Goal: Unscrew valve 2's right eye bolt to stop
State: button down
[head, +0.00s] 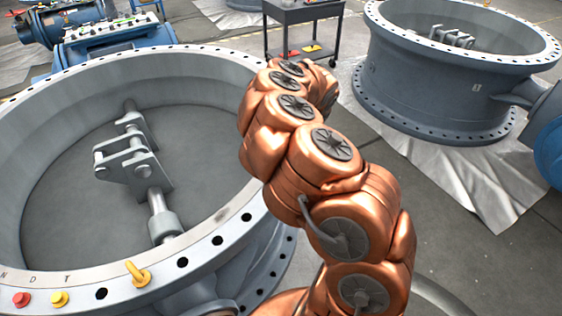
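A large grey butterfly valve (232,238) lies open upward at the left, close to me. Its flange has many dark bolt holes and a disc inside with a grey bracket and shaft (157,202). A yellow eye bolt (138,272) stands on the near flange, its ring clear of my arm. A second grey valve (440,85) stands at the upper right. No number shows on either valve, so I cannot tell which is valve 2. My copper arm rises through the middle and bends away. My gripper does not show; the arm's far end is hidden behind its own links.
A red knob (21,299) and a yellow knob (59,298) sit on the near flange, left of the eye bolt. A dark cart (303,14) stands at the back. Blue machinery (118,40) is at the upper left. Grey floor lies between the valves, with pale sheeting (470,180) under the right one.

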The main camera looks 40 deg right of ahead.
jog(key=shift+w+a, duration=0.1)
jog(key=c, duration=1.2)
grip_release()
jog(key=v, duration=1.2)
